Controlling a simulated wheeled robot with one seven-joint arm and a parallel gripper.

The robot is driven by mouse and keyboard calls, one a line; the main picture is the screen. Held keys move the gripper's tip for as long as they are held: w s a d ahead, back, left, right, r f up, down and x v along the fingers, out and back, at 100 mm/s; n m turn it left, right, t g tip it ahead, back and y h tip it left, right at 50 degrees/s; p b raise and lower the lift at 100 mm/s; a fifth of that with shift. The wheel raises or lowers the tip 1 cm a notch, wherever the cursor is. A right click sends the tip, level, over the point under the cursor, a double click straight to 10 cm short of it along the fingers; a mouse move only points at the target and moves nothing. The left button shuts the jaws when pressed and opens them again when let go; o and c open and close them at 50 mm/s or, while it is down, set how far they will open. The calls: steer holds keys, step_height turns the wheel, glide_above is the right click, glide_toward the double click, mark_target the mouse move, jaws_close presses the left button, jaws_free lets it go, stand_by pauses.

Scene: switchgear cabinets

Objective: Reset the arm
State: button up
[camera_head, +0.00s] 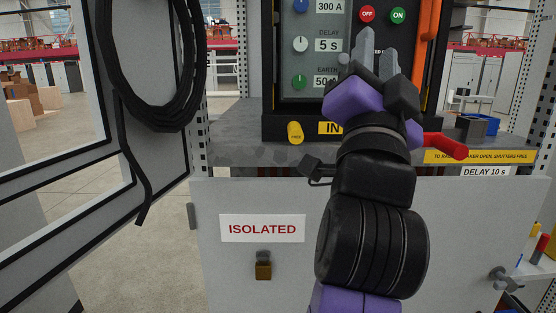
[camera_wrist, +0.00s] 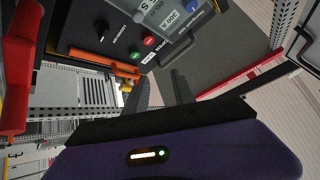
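My gripper (camera_head: 380,44) is raised in front of the breaker panel (camera_head: 315,90), with its fingers pointing up. The two fingers stand apart with nothing between them. In the wrist view the gripper (camera_wrist: 160,80) also shows a gap between its fingers, with the panel beyond. My purple and black arm rises from the bottom of the head view and covers part of the panel's lower right. Whether the fingertips are clear of the panel face in depth is hard to tell.
The panel carries a red OFF button (camera_head: 367,14), a green ON button (camera_head: 398,15) and an orange handle (camera_head: 427,40). A red handle (camera_head: 445,145) juts out right of my wrist. A grey door (camera_head: 225,265) labelled ISOLATED is below. Black cable loops (camera_head: 150,120) hang left.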

steer(key=s+f+n+g+y, duration=0.1)
steer(key=s+f+n+y, duration=0.4)
steer(key=f, duration=0.5)
steer(key=s+f+n+y, duration=0.4)
steer(key=f+n, duration=0.2)
steer(key=f, duration=0.4)
steer(key=s+f+n+g+y, duration=0.1)
steer(key=s+f+n+y, duration=0.4)
steer(key=f, duration=0.6)
steer(key=s+d+f+m+g+h, duration=0.2)
steer(key=s+d+f+g+h, duration=0.1)
steer(key=s+f, duration=0.7)
steer(key=s+d+f+m+g+h, duration=0.2)
steer(key=s+f, duration=0.8)
steer(key=s, duration=0.6)
steer(key=d+g+h, duration=0.1)
steer(key=d+g, duration=0.1)
steer(key=shift+f+g, duration=0.35)
steer(key=shift+g, duration=0.05)
